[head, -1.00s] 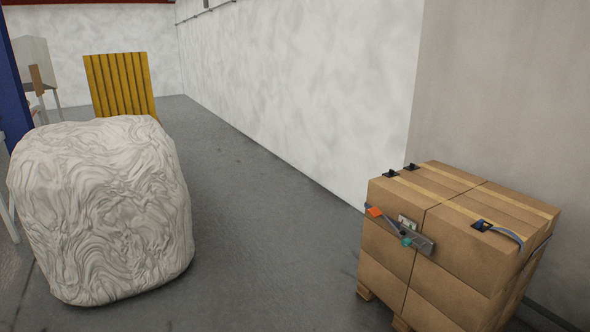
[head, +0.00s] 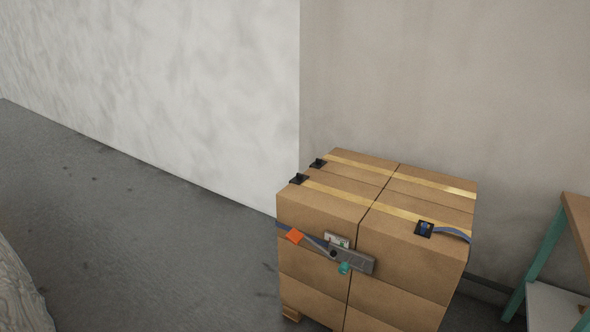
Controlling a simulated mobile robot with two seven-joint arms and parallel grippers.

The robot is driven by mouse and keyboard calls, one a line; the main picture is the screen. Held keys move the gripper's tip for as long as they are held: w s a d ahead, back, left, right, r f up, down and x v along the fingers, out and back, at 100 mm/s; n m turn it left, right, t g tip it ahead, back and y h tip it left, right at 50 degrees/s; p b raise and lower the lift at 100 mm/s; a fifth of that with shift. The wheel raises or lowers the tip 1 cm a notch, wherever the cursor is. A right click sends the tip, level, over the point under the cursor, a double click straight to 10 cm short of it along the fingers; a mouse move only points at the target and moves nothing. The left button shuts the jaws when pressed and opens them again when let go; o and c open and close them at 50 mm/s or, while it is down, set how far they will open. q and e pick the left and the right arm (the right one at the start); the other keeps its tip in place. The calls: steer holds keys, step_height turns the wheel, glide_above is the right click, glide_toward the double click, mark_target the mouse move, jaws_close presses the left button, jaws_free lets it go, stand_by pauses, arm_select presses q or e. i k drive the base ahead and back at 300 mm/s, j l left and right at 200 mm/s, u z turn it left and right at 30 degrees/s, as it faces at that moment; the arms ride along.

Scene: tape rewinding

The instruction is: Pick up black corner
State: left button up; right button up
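Several black corners sit on top of a stack of cardboard boxes (head: 400,270). One black corner (head: 299,179) is at the top front-left edge, and another black corner (head: 318,163) lies just behind it on the left edge. A third black corner (head: 424,229) is at the front right, with a blue strap (head: 452,233) running from it over the right edge. A grey ratchet buckle (head: 350,259) with a teal part and an orange tag (head: 295,236) hangs on the front face with the strap. Neither gripper is in view.
A table with teal legs (head: 540,262) stands at the right. A wrapped pale bulky load (head: 18,295) shows at the lower left. The floor (head: 150,230) between is clear.

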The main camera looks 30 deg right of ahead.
mark_target(300, 178)
steer(key=i+j+z, duration=0.1)
steer(key=i+z, duration=0.35)
steer(key=i+j+z, duration=0.3)
steer(key=i+z, duration=0.15)
steer(key=i+j+z, duration=0.25)
steer(key=z, duration=0.2)
steer(key=i+j+z, duration=0.15)
steer(key=j+z, duration=0.15)
steer(key=z, duration=0.15)
steer(key=i+j+z, duration=0.15)
steer(key=j+z, duration=0.75)
steer(key=i+l, duration=0.05)
steer(key=l, duration=0.05)
